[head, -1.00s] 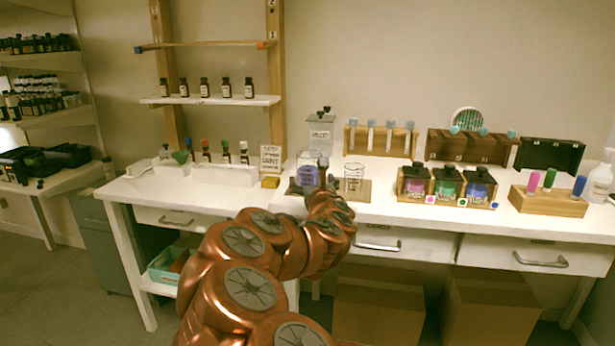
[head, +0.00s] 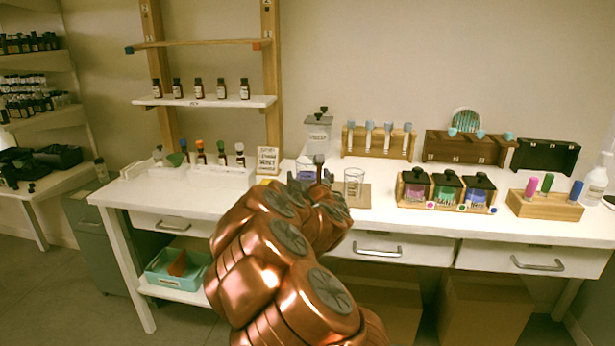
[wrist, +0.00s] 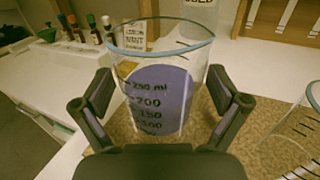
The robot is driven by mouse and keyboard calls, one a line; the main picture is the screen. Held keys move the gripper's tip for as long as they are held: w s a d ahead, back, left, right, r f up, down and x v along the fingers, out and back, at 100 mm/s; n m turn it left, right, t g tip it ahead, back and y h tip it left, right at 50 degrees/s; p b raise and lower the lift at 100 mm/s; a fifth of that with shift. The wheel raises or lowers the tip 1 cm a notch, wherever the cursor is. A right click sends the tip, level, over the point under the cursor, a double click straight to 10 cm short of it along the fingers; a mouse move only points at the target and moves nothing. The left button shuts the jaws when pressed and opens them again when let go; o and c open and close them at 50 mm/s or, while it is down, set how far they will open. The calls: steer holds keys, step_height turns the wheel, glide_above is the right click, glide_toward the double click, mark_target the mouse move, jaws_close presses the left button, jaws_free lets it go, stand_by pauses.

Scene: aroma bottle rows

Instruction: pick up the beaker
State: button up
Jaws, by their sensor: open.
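A clear glass beaker with purple content and volume marks up to 250 ml stands in the wrist view (wrist: 160,98), on a brown mat (wrist: 275,135). In the head view this beaker (head: 304,174) is partly hidden behind my arm. My gripper (wrist: 160,105) is open, with one finger on each side of the beaker and visible gaps to the glass. A second clear beaker (head: 354,183) stands just right of it; only its edge shows in the wrist view (wrist: 305,125).
A labelled card (head: 268,160) and a glass jar (head: 318,133) stand behind the beakers. A wooden rack with three coloured bottles (head: 446,204) is to the right. Bottles in a white holder (head: 222,176) stand left. The white table's front left (head: 145,200) is clear.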

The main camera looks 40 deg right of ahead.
steer(key=c, duration=1.4)
steer(key=shift+c, duration=0.4)
steer(key=shift+r, duration=0.1)
